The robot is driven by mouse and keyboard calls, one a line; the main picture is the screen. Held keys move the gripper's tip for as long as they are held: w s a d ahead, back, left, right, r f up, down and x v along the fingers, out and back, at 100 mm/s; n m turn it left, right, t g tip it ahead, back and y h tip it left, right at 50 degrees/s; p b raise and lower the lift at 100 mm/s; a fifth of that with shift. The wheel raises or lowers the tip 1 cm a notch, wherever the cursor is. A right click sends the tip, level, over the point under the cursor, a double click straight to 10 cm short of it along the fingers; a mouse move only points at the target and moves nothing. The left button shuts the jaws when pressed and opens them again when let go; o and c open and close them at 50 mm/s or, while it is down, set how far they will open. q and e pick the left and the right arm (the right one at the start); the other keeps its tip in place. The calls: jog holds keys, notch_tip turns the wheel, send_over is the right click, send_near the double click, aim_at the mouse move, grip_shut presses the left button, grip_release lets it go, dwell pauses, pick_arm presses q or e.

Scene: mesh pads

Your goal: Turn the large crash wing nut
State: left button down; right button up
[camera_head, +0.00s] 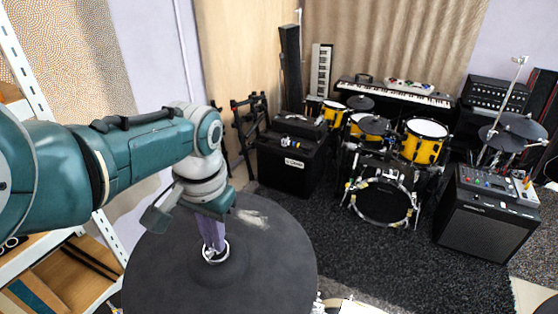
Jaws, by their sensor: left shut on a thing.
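The large crash (272,268) is a wide dark round pad at the bottom centre-left. A pale metallic ring shows at its centre, where the large crash wing nut (216,256) sits; most of the nut is hidden by my gripper. My left gripper (213,244) points down onto the middle of the pad, with its purple-grey fingers shut on the wing nut. My right gripper is not in view.
A drum kit with yellow drums (425,142) stands farther back on a dark carpet. A black amplifier (290,165) is behind the crash, another amplifier (485,218) at the right. A shelf (75,268) is close at the left.

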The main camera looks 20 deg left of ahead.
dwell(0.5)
pick_arm(q)
jog(key=c, duration=0.9)
grip_release()
jog(key=shift+c, duration=0.2)
jog(key=shift+r, duration=0.15)
jog(key=shift+r+p, duration=0.35)
notch_tip(320, 180, up, 9)
jog(key=p, duration=0.2)
jog(key=shift+s+d+p, duration=0.2)
jog(key=shift+d+p, duration=0.1)
jog(key=shift+d, duration=0.05)
